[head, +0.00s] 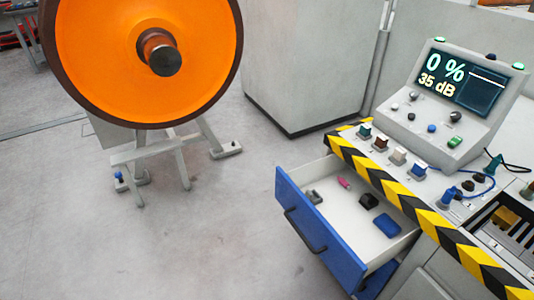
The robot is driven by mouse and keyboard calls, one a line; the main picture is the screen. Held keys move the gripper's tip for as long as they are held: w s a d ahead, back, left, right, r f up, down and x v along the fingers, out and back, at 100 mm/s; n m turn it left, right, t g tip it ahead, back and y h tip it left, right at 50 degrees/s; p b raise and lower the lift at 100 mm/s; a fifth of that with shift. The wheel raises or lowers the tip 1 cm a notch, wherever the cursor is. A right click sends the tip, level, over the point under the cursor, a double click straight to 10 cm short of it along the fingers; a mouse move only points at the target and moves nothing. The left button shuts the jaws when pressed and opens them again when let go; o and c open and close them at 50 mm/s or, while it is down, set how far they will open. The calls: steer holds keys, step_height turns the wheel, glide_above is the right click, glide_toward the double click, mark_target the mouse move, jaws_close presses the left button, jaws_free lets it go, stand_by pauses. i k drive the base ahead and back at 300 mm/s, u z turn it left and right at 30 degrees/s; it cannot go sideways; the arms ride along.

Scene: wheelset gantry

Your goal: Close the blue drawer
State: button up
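The blue drawer (307,245) is pulled out of the console at the lower right. Its blue front has a dark bar handle (304,230) and faces the lower left. Inside its white tray lie a grey piece (313,197), a pink piece (344,183), a dark block (369,201) and a blue block (387,225). A second blue front (377,280) shows partly below it, and how far that one is open I cannot tell. My gripper is not in the head view.
The console (440,150) has a striped edge (420,212), a tilted screen (460,80) and several small parts on top. A large orange wheel (100,60) stands on a grey stand (160,155) at the upper left. The floor (190,240) left of the drawer is clear.

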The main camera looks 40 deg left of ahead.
mark_target(338, 229)
steer(key=u, duration=0.55)
steer(key=k, duration=0.35)
steer(key=u, duration=0.35)
steer(key=i, duration=0.5)
steer(key=k, duration=1.25)
steer(key=u, duration=0.95)
steer(key=i, duration=1.2)
steer(key=z, duration=0.2)
